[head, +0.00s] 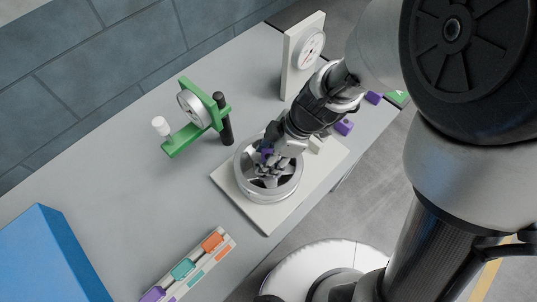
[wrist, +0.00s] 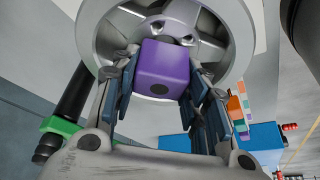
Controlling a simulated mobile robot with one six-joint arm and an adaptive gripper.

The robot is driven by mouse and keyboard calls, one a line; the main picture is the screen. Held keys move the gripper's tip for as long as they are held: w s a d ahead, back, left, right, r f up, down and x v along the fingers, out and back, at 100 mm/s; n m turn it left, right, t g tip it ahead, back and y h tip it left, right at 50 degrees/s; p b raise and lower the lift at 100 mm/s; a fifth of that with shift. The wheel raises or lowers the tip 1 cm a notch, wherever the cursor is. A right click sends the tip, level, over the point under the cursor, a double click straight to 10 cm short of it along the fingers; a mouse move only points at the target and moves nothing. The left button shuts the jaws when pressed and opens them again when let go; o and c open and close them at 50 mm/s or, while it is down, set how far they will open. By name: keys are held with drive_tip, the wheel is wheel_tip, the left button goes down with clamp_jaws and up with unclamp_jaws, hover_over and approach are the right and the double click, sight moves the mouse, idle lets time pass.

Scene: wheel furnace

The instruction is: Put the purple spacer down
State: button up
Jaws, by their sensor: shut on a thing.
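My gripper (wrist: 164,92) is shut on the purple spacer (wrist: 163,68), a small block with a dark hole in its near face. In the head view the spacer (head: 266,152) shows as a small purple patch at my fingers, over the grey metal wheel (head: 243,178). The wheel lies on a pale square plate (head: 264,222) on the table. In the wrist view the wheel (wrist: 98,35) spreads behind the spacer, with its hub close beyond it. I cannot tell whether the spacer touches the wheel.
Another purple block (head: 344,127) lies right of the plate, near the table edge. A green stand with a dial (head: 193,108) and a white panel with a gauge (head: 309,47) stand behind. A tray of coloured pieces (head: 223,249) and a blue box (head: 45,262) are at front left. The table's left middle (head: 110,190) is clear.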

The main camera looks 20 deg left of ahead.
drive_tip(key=shift+f+b, duration=0.3)
drive_tip(key=shift+b, duration=0.1)
drive_tip(key=o, duration=1.1)
drive_tip(key=shift+r, duration=0.1)
drive_tip(key=shift+r+p, duration=0.45)
drive_tip(key=shift+p, duration=0.4)
drive_tip(key=s+d+r+m+t+h+p, duration=0.1)
drive_tip(key=d+r+m+p, duration=0.1)
drive_tip(key=d+r+m, duration=0.5)
drive_tip(key=d+r+m+t+p, duration=0.15)
drive_tip(key=d+r, duration=0.35)
drive_tip(key=r, duration=0.7)
drive_tip(key=shift+s+d+r+m+t+h+p, duration=0.1)
drive_tip(key=shift+s+d+r+m+t+h, duration=0.65)
drive_tip(key=shift+d+m, duration=1.25)
drive_tip(key=shift+s+d+r+m+t+h+p, duration=0.1)
drive_tip(key=shift+s+d+r+m+t+h, duration=0.3)
drive_tip(key=shift+s+d+r+m, duration=0.9)
drive_tip(key=shift+s+d+r+m+t+h+p, duration=0.1)
drive_tip(key=shift+s+d+r+m+t+h, duration=0.75)
drive_tip(key=shift+d+m, duration=1.8)
